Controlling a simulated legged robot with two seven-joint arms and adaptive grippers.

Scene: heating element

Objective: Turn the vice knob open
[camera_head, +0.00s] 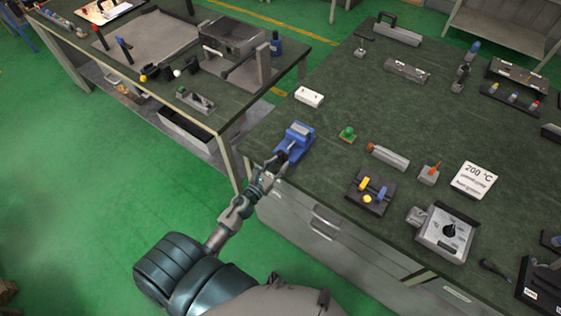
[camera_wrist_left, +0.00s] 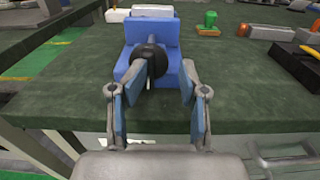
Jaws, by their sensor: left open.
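The blue vice (camera_head: 296,140) stands near the left front corner of the green-topped workbench. It fills the upper middle of the left wrist view (camera_wrist_left: 152,40). Its black round knob (camera_wrist_left: 150,61) faces my left gripper (camera_wrist_left: 156,108). The gripper is open, with one finger on each side just in front of and below the knob. I cannot tell whether the fingertips touch the knob. In the head view my left gripper (camera_head: 274,168) is at the bench edge by the vice. My right gripper is not in view.
On the workbench (camera_head: 330,165) are a white box (camera_head: 309,97), a green button (camera_head: 347,133), a grey cylinder with an orange end (camera_head: 388,156), a dark block with yellow and blue parts (camera_head: 370,192) and a control box (camera_head: 446,232). Another cluttered table (camera_head: 150,45) stands at left.

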